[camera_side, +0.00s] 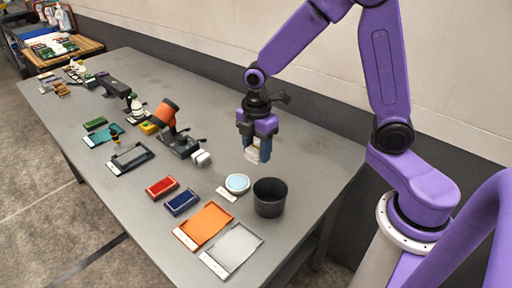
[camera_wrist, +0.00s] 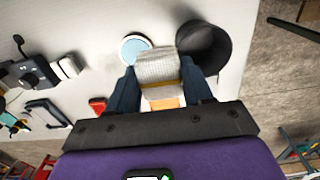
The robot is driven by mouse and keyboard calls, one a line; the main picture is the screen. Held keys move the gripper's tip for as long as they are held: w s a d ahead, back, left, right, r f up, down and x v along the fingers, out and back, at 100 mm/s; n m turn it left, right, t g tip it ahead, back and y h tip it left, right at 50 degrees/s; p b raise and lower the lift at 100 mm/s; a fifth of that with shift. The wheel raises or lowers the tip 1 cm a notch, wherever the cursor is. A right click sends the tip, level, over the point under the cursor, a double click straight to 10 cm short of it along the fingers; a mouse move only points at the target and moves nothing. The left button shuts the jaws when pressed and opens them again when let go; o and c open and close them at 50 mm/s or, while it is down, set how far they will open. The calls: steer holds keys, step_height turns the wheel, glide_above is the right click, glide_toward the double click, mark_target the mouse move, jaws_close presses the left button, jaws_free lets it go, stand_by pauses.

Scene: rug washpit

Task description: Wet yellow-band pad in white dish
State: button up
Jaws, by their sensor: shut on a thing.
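My gripper (camera_side: 257,146) is shut on a pale, cloth-like pad (camera_side: 254,154) and holds it in the air above the table. In the wrist view the pad (camera_wrist: 157,66) sits between the two dark fingers of my gripper (camera_wrist: 160,88), and a yellowish band (camera_wrist: 160,92) crosses its lower part. The white dish (camera_side: 229,190) stands on the table, round and shallow, with pale blue liquid in it. In the wrist view the dish (camera_wrist: 124,43) is just left of the pad, which is apart from it.
A dark cup (camera_side: 269,199) stands right beside the dish. A microscope-like device (camera_side: 178,145) stands to the left.

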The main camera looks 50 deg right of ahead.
glide_toward(238, 182)
steer(key=shift+f, duration=2.85)
steer(key=shift+f, duration=0.65)
stand_by(0.4)
step_height(238, 182, up, 7)
stand_by(1.0)
steer(key=shift+r, duration=0.1)
stand_by(0.3)
steer(key=s+d+m, duration=0.6)
steer(key=d+m, duration=0.3)
steer(key=m, duration=0.9)
steer(key=shift+s+r, duration=0.2)
steer(key=shift+r, duration=0.15)
